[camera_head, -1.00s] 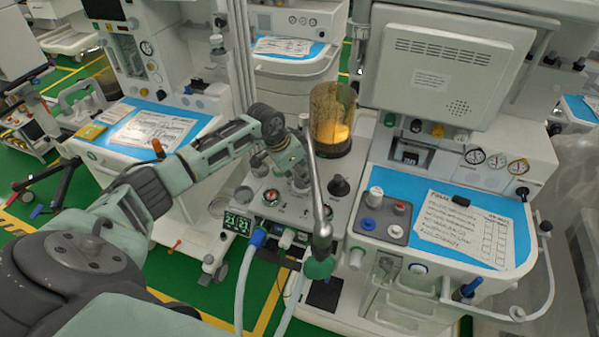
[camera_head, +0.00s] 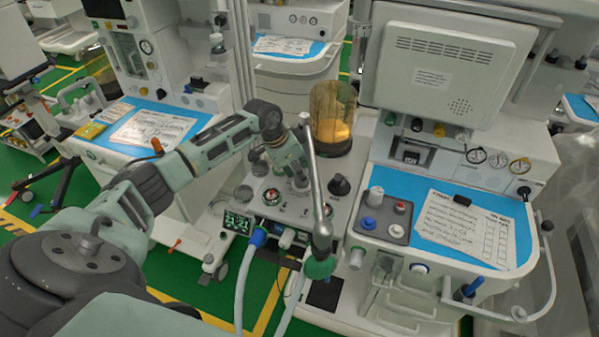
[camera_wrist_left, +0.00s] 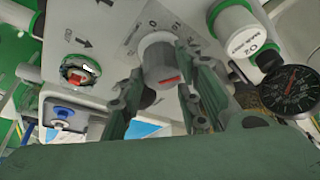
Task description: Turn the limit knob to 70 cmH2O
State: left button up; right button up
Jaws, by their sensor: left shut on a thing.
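The limit knob is a grey cylinder (camera_wrist_left: 158,58) with a red mark on its face. It stands on a pale panel with a printed scale, whose digits I cannot read fully. My left gripper (camera_wrist_left: 160,82) is shut on this knob, with one green finger on each side. In the head view my left gripper (camera_head: 298,178) reaches down to the panel of the middle machine, partly behind a metal pole. The knob is largely hidden there, and its exact setting is unclear. My right gripper does not show.
A metal pole (camera_head: 316,190) with a green end stands close in front of the gripper. A black knob (camera_head: 339,186) and an amber canister (camera_head: 332,118) are to its right. A red-centred round control (camera_wrist_left: 80,70) and a round gauge (camera_wrist_left: 290,90) flank the limit knob.

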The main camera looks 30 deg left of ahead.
pick_arm(q)
jog(key=m+g+h+b, duration=0.1)
jog(key=m, duration=0.3)
jog(key=shift+f+b, duration=0.15)
jog(key=shift+b, duration=0.15)
jog(key=shift+a+m+g+h+b, duration=0.15)
jog(key=shift+m+g+b, duration=0.3)
jog(key=shift+m, duration=0.5)
jog(key=shift+m+g+h+b, duration=0.25)
jog(key=shift+m+g+b, duration=0.15)
jog(key=shift+m, duration=0.55)
jog(key=o, duration=1.1)
jog(key=shift+a, duration=0.1)
jog(key=shift+r, duration=0.3)
jog(key=v, duration=1.1)
jog(key=shift+s+a+r, duration=0.1)
jog(key=shift+a+r, duration=0.05)
jog(key=shift+r, duration=0.2)
